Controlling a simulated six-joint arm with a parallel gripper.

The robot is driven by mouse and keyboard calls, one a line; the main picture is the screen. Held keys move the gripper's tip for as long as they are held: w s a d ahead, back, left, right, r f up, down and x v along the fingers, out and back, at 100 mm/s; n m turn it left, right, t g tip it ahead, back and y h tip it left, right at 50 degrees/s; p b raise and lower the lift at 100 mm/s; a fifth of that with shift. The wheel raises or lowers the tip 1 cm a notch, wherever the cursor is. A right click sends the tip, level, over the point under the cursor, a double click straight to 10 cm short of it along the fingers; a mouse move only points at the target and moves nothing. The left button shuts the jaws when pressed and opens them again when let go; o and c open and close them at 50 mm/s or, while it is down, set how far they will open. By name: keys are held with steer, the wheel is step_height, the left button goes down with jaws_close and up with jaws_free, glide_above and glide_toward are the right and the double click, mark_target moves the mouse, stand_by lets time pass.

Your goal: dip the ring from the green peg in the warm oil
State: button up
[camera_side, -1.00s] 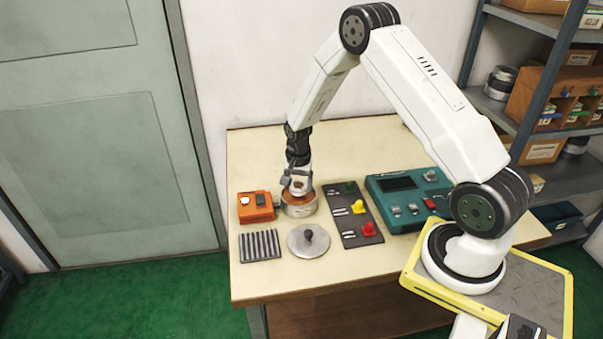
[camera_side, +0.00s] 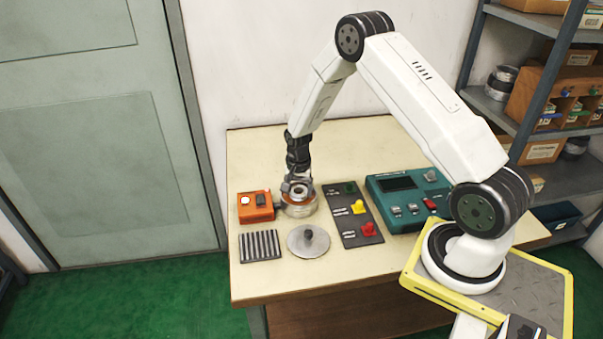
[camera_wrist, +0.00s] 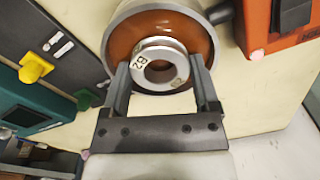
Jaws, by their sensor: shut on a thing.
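My gripper (camera_side: 298,180) is shut on a pale metal ring (camera_wrist: 142,55) with dark markings, one finger on each side in the wrist view. The ring is at the mouth of the round metal oil pot (camera_side: 300,210), with brown-orange oil (camera_wrist: 122,42) visible around it. I cannot tell whether the ring's underside touches the oil. The green peg (camera_side: 348,188) stands at the back of the dark peg board (camera_side: 343,226) and holds no ring that I can see. It also shows in part in the wrist view (camera_wrist: 87,98).
An orange box (camera_side: 256,206) with a round lamp stands left of the pot. A grey lid (camera_side: 307,243) with a knob and a ribbed rack (camera_side: 260,246) lie in front. Yellow (camera_side: 358,206) and red (camera_side: 368,229) pegs stand on the board. A teal device (camera_side: 410,200) is at right.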

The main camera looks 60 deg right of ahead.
mark_target(298, 204)
steer(key=shift+f, duration=1.6)
stand_by(1.6)
steer(key=shift+r, duration=0.2)
stand_by(2.8)
steer(key=shift+r, duration=2.9)
